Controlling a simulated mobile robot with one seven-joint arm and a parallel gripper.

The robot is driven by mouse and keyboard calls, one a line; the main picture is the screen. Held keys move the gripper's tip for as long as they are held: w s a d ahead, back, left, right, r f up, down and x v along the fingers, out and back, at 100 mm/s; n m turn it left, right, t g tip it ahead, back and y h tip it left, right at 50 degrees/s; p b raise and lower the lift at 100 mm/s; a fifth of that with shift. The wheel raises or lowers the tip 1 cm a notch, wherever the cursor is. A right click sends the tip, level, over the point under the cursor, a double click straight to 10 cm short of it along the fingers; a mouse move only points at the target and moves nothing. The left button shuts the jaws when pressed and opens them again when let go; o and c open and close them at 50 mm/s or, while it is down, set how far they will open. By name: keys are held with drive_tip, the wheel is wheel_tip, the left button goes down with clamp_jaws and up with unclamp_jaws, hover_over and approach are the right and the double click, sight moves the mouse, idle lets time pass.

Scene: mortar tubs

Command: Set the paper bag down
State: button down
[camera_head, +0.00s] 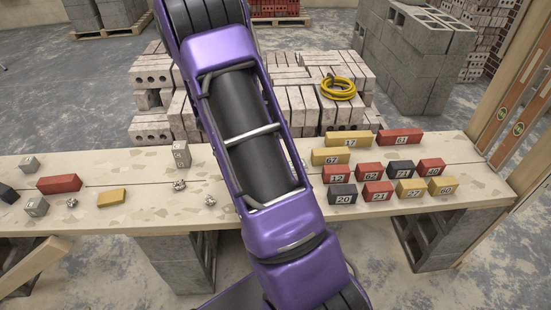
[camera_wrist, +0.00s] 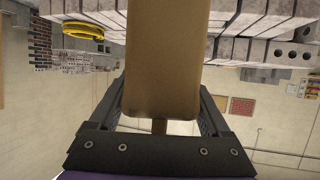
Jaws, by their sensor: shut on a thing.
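The paper bag (camera_wrist: 165,62) shows in the wrist view as a smooth, plain brown, box-like shape. It stands between the two dark fingers of my gripper (camera_wrist: 161,98), which is shut on it. The bag runs up out of the top of that view, so its far end is hidden. A small brown piece shows below its near end. In the head view my purple arm crosses the middle of the bench, and neither my gripper nor the bag can be seen there.
The wooden bench (camera_head: 130,222) carries several numbered blocks at right, including a red block (camera_head: 400,136). At left are another red block (camera_head: 59,184), a yellow block (camera_head: 111,198), grey blocks and crumpled bits. Brick stacks and a yellow hose (camera_head: 338,88) lie behind.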

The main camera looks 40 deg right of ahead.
drive_tip(key=d+f+m+g+h+b, duration=0.35)
drive_tip(key=d+m+g, duration=0.25)
drive_tip(key=d, duration=0.7)
wheel_tip(320, 180, down, 10)
drive_tip(key=b, duration=0.1)
drive_tip(key=shift+d, duration=0.25)
drive_tip(key=shift+s+r, duration=0.1)
unclamp_jaws()
drive_tip(key=shift+s+a+f, duration=0.1)
drive_tip(key=shift+f, duration=0.25)
